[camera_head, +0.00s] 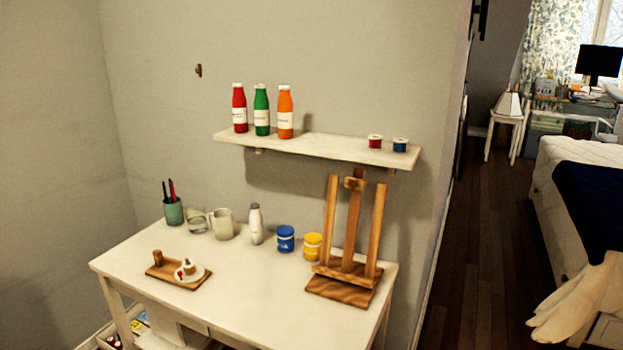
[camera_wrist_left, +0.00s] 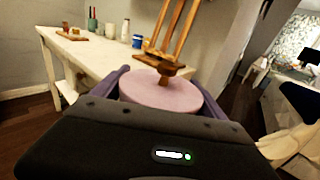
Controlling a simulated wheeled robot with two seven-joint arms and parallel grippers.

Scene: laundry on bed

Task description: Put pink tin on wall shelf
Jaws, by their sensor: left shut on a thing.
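The pink tin (camera_wrist_left: 160,91) is round with a flat pale pink lid and shows in the left wrist view. My left gripper (camera_wrist_left: 166,83) is shut on it, with one finger on each side. The tin is held in front of the white desk, with the easel beyond it. The wall shelf (camera_head: 337,149) is a white board above the desk in the head view. Its left part holds red, green and orange bottles, and two small jars stand near its right end. Neither gripper shows in the head view.
The shelf's middle, between the orange bottle (camera_head: 285,112) and the red jar (camera_head: 375,141), is clear. A wooden easel (camera_head: 349,245) stands on the desk (camera_head: 243,285) below the shelf's right part, its top near the shelf. A bed (camera_head: 580,152) is at right.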

